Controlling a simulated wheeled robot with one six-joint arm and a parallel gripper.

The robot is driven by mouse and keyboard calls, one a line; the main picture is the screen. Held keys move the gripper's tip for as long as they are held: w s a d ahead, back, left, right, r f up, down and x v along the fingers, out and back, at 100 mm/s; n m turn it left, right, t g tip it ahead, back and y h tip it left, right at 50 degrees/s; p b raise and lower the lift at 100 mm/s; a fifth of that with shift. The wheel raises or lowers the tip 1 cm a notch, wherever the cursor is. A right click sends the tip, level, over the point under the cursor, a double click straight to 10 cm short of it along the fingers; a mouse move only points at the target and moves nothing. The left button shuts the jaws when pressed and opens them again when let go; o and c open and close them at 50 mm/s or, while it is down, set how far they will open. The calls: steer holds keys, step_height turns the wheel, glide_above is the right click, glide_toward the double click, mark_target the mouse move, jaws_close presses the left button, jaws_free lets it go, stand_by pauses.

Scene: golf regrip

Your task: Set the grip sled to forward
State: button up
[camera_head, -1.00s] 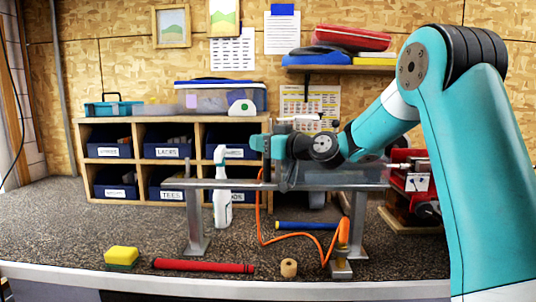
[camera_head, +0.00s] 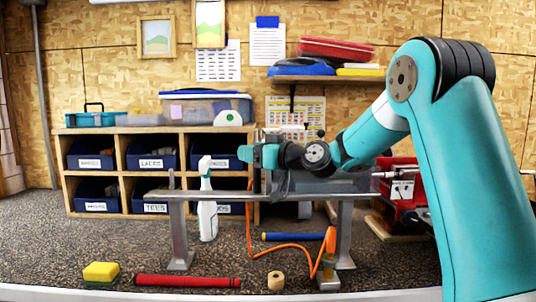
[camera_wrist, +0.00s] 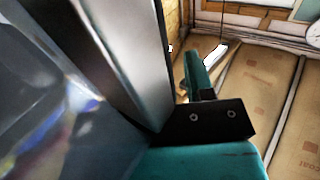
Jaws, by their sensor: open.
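A grey metal rail (camera_head: 215,190) stands on two legs on the bench. A grey sled-like block (camera_head: 290,184) sits on its right half, partly hidden by my arm; its exact setting cannot be told. My gripper (camera_head: 252,156), teal, is at the rail, just above and left of that block. In the wrist view, a teal finger (camera_wrist: 195,76) on a black bracket stands beside a large grey metal bar (camera_wrist: 122,60). The gripper is open; nothing is seen held. Whether it touches the sled is hidden.
A white spray bottle (camera_head: 207,212) stands behind the rail. An orange hose (camera_head: 285,248) hangs below. A red grip (camera_head: 187,281), yellow sponge (camera_head: 100,271) and tape roll (camera_head: 276,280) lie in front. A red vise (camera_head: 402,190) stands right. Bins (camera_head: 92,160) line the back.

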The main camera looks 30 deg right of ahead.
steer(key=b+v, duration=0.5)
steer(key=v, duration=1.2)
steer(key=shift+b, duration=0.3)
